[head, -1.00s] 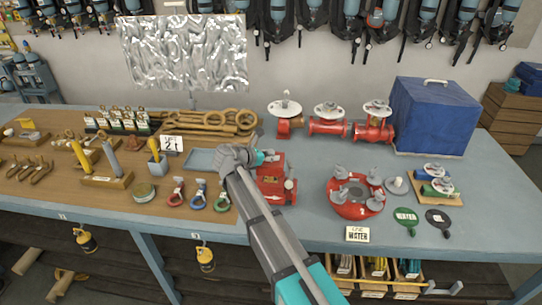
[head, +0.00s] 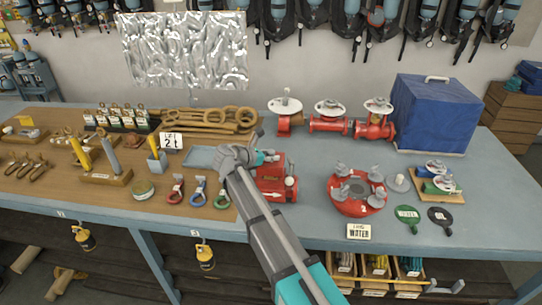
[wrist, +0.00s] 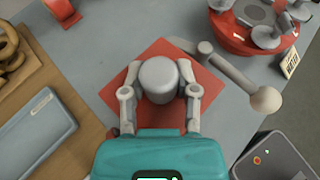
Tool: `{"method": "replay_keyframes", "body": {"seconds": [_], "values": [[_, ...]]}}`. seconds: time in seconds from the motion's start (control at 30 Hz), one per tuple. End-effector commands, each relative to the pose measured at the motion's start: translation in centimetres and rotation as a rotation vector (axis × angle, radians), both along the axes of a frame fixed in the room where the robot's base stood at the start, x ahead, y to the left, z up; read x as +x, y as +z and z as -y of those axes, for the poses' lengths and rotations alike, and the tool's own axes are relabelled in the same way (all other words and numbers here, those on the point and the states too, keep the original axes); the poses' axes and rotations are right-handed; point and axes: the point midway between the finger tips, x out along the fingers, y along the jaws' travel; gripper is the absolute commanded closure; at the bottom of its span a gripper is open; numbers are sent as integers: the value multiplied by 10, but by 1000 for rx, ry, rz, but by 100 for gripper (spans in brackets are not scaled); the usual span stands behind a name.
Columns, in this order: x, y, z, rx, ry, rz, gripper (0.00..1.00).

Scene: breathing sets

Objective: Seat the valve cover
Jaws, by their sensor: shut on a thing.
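In the wrist view my gripper (wrist: 159,78) is shut on a grey round knob (wrist: 158,72), one finger on each side. A red square plate (wrist: 120,92) shows beneath the knob; whether the two are joined, I cannot tell. A grey lever with a ball end (wrist: 265,99) reaches out at the right of the plate. In the head view my gripper (head: 268,157) is at a red boxy valve body (head: 275,184) on the bench, partly hidden by my arm. I cannot tell whether the plate lies flat on the body or sits apart from it.
A round red flange (head: 357,207) with several grey knobs stands right of the body. A blue-grey tray (head: 203,158) lies to the left, with carabiners in front of it. Red valves (head: 329,124) and a blue box (head: 434,115) stand behind. Bare blue bench (head: 310,232) lies in front.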

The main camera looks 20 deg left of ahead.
Motion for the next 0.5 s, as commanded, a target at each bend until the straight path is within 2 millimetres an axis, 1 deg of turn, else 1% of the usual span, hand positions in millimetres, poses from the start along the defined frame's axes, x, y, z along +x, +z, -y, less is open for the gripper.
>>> {"method": "replay_keyframes", "body": {"seconds": [0.5], "values": [[0,-10,0,-1,0,1,100]]}}
